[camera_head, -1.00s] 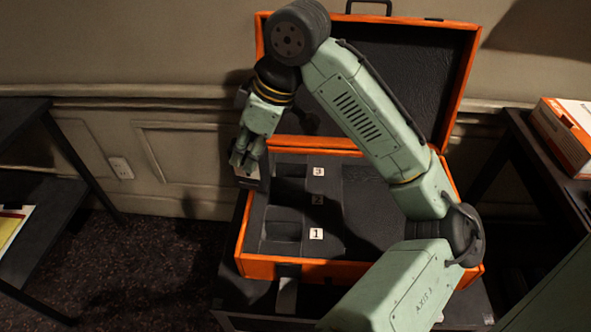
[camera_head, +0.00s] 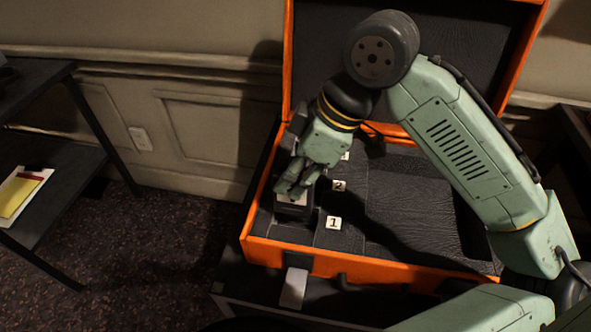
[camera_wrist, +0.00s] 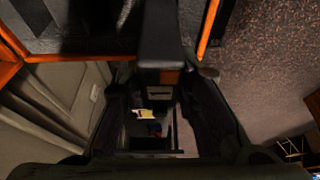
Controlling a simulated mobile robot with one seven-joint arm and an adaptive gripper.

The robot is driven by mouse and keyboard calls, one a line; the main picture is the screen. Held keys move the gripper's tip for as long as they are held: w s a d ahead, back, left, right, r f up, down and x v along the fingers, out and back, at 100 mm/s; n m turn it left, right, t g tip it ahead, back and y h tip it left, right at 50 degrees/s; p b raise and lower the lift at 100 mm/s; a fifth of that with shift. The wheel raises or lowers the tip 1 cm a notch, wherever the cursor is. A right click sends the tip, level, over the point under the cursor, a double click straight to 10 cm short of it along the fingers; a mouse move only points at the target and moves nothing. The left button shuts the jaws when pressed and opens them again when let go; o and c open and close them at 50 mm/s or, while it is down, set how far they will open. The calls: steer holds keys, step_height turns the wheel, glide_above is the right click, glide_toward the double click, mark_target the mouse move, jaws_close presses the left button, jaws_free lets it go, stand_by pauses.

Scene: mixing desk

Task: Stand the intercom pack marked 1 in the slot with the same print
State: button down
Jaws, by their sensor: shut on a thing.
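My gripper (camera_head: 295,188) is shut on a dark intercom pack (camera_head: 292,209), which hangs below the fingers over the left side of the orange case (camera_head: 375,265). In the wrist view the pack (camera_wrist: 160,45) shows as a dark block between the fingers; no number can be read on it. The slots run along the case's left side, beside white labels: label 1 (camera_head: 333,223) at the front, label 2 (camera_head: 339,186) behind it, and a third label mostly hidden by my gripper. The pack is left of labels 1 and 2. Whether its lower end is inside a slot cannot be told.
The case's open lid (camera_head: 410,60) stands up behind my arm. The right part of the case's dark insert (camera_head: 420,200) is flat and clear. A dark shelf (camera_head: 60,170) with a yellow-topped pad (camera_head: 20,192) stands at left, with bare carpet between.

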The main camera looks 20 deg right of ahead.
mark_target(297, 207)
steer(key=shift+f+b, duration=3.65)
steer(key=shift+f, duration=0.5)
steer(key=shift+s+d+p, duration=0.1)
steer(key=shift+d+p, duration=0.05)
steer(key=shift+p, duration=0.25)
steer(key=shift+f, duration=0.35)
steer(key=c, duration=1.2)
jaws_free()
steer(key=v, duration=1.2)
